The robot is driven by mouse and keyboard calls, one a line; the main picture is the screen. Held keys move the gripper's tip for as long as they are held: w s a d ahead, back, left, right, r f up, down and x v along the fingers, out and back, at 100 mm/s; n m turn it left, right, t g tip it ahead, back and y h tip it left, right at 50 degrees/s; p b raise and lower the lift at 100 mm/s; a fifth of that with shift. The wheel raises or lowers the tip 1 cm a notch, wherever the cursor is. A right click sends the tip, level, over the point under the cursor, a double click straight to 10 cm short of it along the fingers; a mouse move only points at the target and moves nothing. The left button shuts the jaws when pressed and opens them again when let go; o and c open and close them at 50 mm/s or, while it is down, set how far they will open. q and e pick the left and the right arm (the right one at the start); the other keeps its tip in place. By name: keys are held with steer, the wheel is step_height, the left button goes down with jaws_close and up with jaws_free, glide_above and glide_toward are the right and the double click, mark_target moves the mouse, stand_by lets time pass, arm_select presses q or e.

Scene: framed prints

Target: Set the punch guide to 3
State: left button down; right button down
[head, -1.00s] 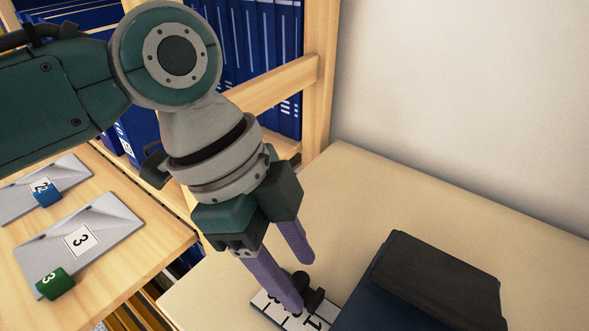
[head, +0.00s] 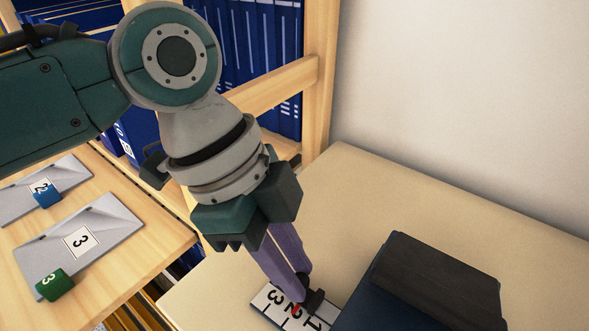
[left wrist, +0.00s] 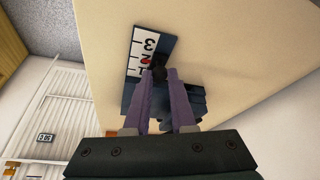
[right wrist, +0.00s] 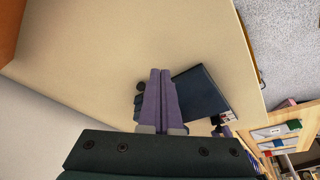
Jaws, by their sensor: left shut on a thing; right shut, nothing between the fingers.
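The punch guide is a white scale (head: 273,304) with the numbers 1, 2 and 3, sticking out from the dark blue punch (head: 400,290) on the cream table. A black knob (head: 314,299) sits on the scale, with a red mark beside it near the 2. My left gripper (head: 301,283) is shut on the knob. The left wrist view also shows the scale (left wrist: 146,52) and the knob (left wrist: 159,73) at the fingertips. My right gripper (right wrist: 160,75) is shut and empty, seen only in the right wrist view, above the table near the punch (right wrist: 203,92).
On the wooden shelf at left lie grey plates numbered 2 (head: 62,187) and 3 (head: 105,225), with a blue block (head: 47,194) and a green block (head: 54,284). Blue binders (head: 250,60) stand behind. The cream table (head: 350,200) is clear behind the punch.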

stand_by(0.8)
arm_select(q)
steer(key=shift+w+a, duration=0.9)
steer(key=shift+a, duration=0.3)
arm_select(e)
steer(key=shift+f, duration=0.2)
arm_select(q)
steer(key=c, duration=0.8)
jaws_free()
steer(key=shift+o, duration=0.2)
steer(key=shift+r, duration=0.1)
arm_select(e)
steer(key=shift+r+p, duration=0.5)
steer(key=shift+r, duration=0.25)
arm_select(q)
steer(key=v, duration=0.7)
steer(key=shift+a+r, duration=0.1)
steer(key=shift+r, duration=0.05)
